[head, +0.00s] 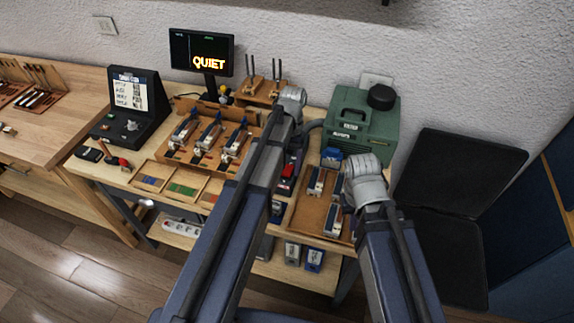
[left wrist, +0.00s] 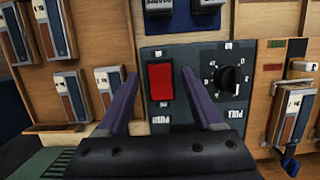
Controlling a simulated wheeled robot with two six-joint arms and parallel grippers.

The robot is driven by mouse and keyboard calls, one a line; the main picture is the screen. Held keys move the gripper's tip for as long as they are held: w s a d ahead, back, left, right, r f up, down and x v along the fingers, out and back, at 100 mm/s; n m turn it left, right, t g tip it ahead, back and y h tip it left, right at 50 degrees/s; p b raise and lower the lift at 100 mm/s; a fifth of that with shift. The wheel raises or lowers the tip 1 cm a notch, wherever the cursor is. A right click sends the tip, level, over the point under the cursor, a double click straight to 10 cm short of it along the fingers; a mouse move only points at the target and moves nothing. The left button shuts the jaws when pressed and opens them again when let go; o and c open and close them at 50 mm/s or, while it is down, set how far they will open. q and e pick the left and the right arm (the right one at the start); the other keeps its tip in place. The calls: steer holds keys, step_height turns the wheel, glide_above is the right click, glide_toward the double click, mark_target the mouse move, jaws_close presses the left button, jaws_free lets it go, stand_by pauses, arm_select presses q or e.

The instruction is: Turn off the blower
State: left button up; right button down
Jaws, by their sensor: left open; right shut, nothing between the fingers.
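A dark control panel (left wrist: 195,115) fills the middle of the left wrist view, with its lettering upside down. It carries a red rocker switch (left wrist: 160,82) and a black round dial (left wrist: 230,78). My left gripper (left wrist: 158,76) is open and empty, with one finger on each side of the red switch; whether they touch the panel is unclear. In the head view the red switch (head: 287,170) shows between my two arms, right of the left one. My right gripper is hidden in both views.
A monitor (head: 201,52) reads "QUIET". A dark console (head: 125,107) stands at the left. A black chair (head: 460,180) stands right of the table.

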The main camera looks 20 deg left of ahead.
mark_target(289, 166)
arm_select(q)
steer(key=p+v, duration=0.7)
steer(key=v, duration=0.1)
steer(key=shift+p, duration=0.3)
arm_select(e)
step_height(289, 166, up, 8)
steer(key=shift+f, duration=0.2)
arm_select(q)
steer(key=shift+f, duration=0.1)
steer(key=s+d+f+m+t+b, duration=0.1)
steer(key=s+d, duration=0.4)
steer(key=s, duration=0.3)
steer(key=s+d+f+m+t+y+b, duration=0.1)
steer(key=s+d+m, duration=0.1)
steer(key=s+d, duration=0.3)
steer(key=s, duration=0.3)
steer(key=shift+s+d+f+t, duration=0.2)
steer(key=shift+s+t, duration=0.1)
steer(key=shift+t, duration=0.1)
arm_select(e)
steer(key=shift+f, duration=0.95)
